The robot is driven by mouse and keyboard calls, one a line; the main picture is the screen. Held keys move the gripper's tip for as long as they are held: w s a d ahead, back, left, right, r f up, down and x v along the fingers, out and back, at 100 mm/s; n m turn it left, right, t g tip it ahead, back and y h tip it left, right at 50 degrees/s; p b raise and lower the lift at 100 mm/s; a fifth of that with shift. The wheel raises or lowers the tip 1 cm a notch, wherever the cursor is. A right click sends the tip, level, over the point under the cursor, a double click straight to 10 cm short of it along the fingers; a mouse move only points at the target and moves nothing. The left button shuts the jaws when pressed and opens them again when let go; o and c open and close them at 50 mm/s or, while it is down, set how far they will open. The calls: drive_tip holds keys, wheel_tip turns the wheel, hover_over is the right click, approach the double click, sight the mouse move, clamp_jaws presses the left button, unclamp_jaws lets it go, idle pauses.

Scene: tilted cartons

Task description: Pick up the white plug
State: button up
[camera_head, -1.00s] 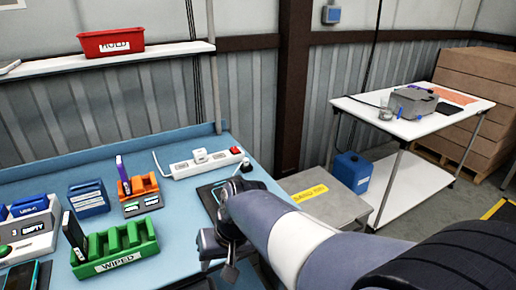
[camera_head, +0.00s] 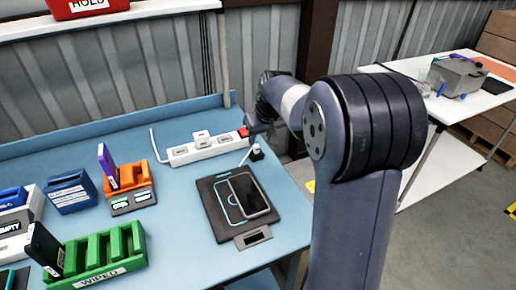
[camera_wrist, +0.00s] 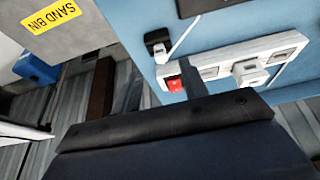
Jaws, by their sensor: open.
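The white plug (camera_head: 201,135) sits on the white power strip (camera_head: 183,156) near the back edge of the blue bench. In the wrist view the plug (camera_wrist: 249,73) stands out from the strip, right of the red switch (camera_wrist: 174,85). My gripper (camera_head: 258,130) is at the right end of the strip, right of the plug and apart from it. Its fingertips are small and partly hidden in the head view. In the wrist view its dark body (camera_wrist: 165,140) fills the bottom, and one finger overlaps the strip. It is open and holds nothing visible.
A small black block (camera_head: 256,153) with a white cable is just in front of the strip's right end. A phone (camera_head: 248,194) lies on a black pad. An orange rack (camera_head: 128,186) and green rack (camera_head: 95,252) stand left. Bare bench lies between them.

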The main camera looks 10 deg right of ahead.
sight(256, 145)
drive_tip(key=shift+w+p+x, duration=0.15)
drive_tip(key=shift+p+x, duration=0.1)
drive_tip(key=shift+x, duration=1.2)
drive_tip(key=shift+w+p+x, duration=0.15)
drive_tip(key=shift+p+x, duration=0.05)
drive_tip(key=shift+x, duration=1.25)
drive_tip(key=shift+r, duration=0.15)
drive_tip(key=shift+c, duration=0.2)
clamp_jaws()
